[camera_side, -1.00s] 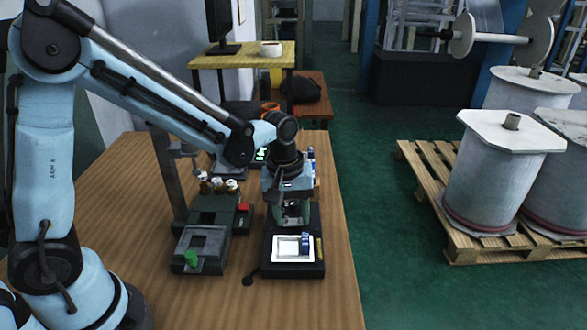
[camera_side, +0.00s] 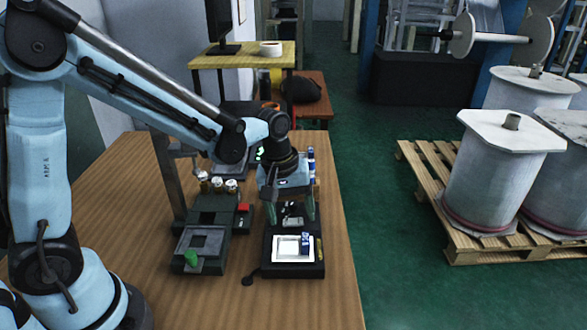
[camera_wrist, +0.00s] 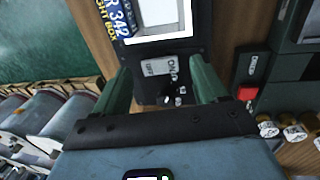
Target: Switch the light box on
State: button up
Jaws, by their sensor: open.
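The light box (camera_side: 264,262) is a black box on the wooden bench with a white panel (camera_side: 288,248) near its front. The panel also shows in the wrist view (camera_wrist: 158,14), beside a "LIGHT BOX" label; I cannot tell if it is lit. An ON/OFF plate (camera_wrist: 157,67) with small metal parts (camera_wrist: 178,96) sits on the box's other end. My gripper (camera_side: 291,217) is open and empty above that end. In the wrist view its fingers (camera_wrist: 160,85) stand on either side of the plate; contact cannot be told.
A small blue block (camera_side: 305,242) is on the panel. The bench's right edge is near.

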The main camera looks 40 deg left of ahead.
notch_tip(320, 180, up, 11)
jog(key=s+a, duration=0.1)
jog(key=shift+s+r, duration=0.15)
jog(key=shift+a, duration=0.1)
dwell(0.4)
jog(key=s+a+f+m+t+y, duration=0.1)
jog(key=s+a+f+m+t, duration=0.1)
jog(key=s+m+t, duration=0.4)
jog(key=shift+s+a+m, duration=0.7)
jog(key=shift+s+m, duration=0.3)
jog(key=shift+m, duration=0.5)
